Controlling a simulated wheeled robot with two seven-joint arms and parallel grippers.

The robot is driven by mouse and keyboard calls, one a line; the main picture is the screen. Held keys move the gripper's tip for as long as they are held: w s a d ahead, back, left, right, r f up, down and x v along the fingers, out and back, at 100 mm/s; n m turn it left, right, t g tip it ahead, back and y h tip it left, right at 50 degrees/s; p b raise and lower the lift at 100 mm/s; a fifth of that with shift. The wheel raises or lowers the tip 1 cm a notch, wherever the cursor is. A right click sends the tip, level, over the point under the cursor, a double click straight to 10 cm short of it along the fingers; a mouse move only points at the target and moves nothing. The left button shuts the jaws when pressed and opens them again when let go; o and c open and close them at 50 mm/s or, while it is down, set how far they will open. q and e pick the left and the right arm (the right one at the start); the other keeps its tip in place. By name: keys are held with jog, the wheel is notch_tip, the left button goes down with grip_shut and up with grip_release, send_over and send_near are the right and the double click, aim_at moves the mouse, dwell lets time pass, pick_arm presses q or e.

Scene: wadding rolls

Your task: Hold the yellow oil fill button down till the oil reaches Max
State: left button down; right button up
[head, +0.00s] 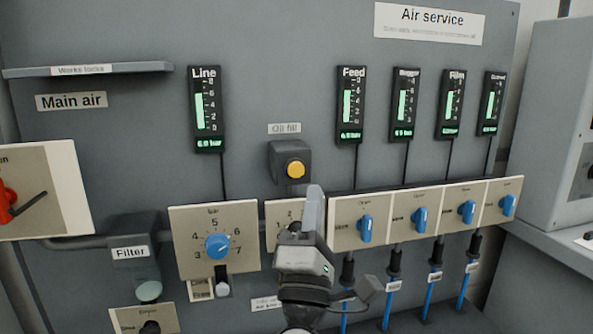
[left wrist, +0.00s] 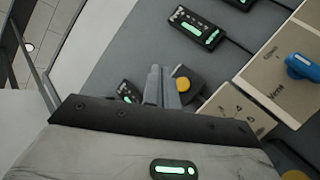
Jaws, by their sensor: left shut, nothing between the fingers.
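The round yellow oil fill button (head: 295,169) sits on a dark grey box below the "Oil fill" label (head: 284,128). It also shows in the left wrist view (left wrist: 182,84). My left gripper (head: 314,192) is shut and empty, its fingers pointing up just below and right of the button in the head view. In the left wrist view the shut fingertips (left wrist: 161,70) lie left of the button. I cannot tell whether they touch the box; they do not cover the button. No oil level or Max mark can be made out. My right gripper is not in view.
Below the button, a beige plate (head: 276,215) is partly hidden by my left gripper. The blue Bar knob (head: 217,246) is left of it. Several blue-knobbed valve panels (head: 352,232) stand close on the right. The Line gauge (head: 207,110) and Feed gauge (head: 350,105) are above.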

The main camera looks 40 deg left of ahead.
aim_at(299, 163)
pick_arm(q)
jog(key=w+a+b, duration=0.1)
jog(key=w+a, duration=0.4)
jog(key=a, duration=0.1)
jog(key=shift+w+a, duration=0.35)
jog(key=shift+w, duration=0.05)
jog(key=shift+w+a, duration=0.1)
dwell(2.0)
jog(key=shift+w+a, duration=0.15)
jog(key=shift+a, duration=0.05)
jog(key=shift+w+a, duration=0.3)
dwell(4.4)
